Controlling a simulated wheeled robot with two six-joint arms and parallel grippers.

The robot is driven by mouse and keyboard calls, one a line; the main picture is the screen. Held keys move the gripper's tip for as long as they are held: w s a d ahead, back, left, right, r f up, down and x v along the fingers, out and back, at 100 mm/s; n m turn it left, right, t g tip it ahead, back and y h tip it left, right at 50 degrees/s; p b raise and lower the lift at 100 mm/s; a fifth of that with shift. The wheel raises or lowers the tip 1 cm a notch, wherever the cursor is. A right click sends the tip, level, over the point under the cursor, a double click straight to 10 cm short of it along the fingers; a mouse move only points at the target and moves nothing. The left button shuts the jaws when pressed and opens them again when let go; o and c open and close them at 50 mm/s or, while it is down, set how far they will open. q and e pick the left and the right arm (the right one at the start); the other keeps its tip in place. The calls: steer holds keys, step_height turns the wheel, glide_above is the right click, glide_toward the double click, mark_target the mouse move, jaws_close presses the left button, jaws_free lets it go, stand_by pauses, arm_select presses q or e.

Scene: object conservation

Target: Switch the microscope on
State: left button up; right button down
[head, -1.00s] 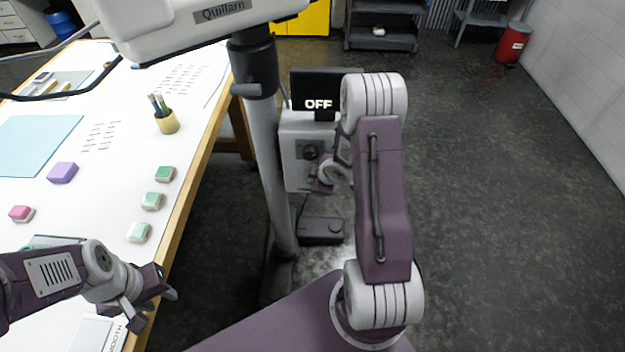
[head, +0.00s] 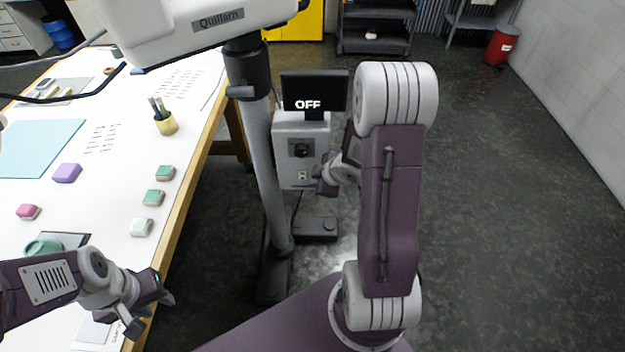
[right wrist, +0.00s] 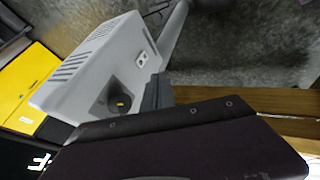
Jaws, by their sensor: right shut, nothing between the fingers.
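The microscope has a white head marked Quillarn (head: 200,30) on a grey column (head: 262,140). A grey control box (head: 290,172) on the column carries a black screen (head: 335,92) reading OFF. Its front has a dark knob (head: 301,150) with a small white socket or switch plate below. In the right wrist view the knob (right wrist: 118,106) and the white plate (right wrist: 142,60) show close by. My right gripper (head: 322,181) is shut and empty beside the box's lower right edge, apart from the knob. My left gripper (head: 153,314) is open and empty over the table's front edge.
A white table (head: 105,190) on the left holds green, purple and pink blocks, a pencil cup (head: 166,124) and a teal mat. A dark pedal-like box (head: 316,229) lies on the floor by the column base. The floor to the right is clear.

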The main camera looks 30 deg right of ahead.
mark_target(303, 175)
arm_select(q)
steer(key=shift+w+d+r+p, duration=0.1)
steer(key=shift+w+r+p, duration=0.15)
steer(key=shift+r+p, duration=0.2)
arm_select(e)
steer(key=shift+f, duration=0.9)
arm_select(q)
steer(key=shift+f, duration=0.1)
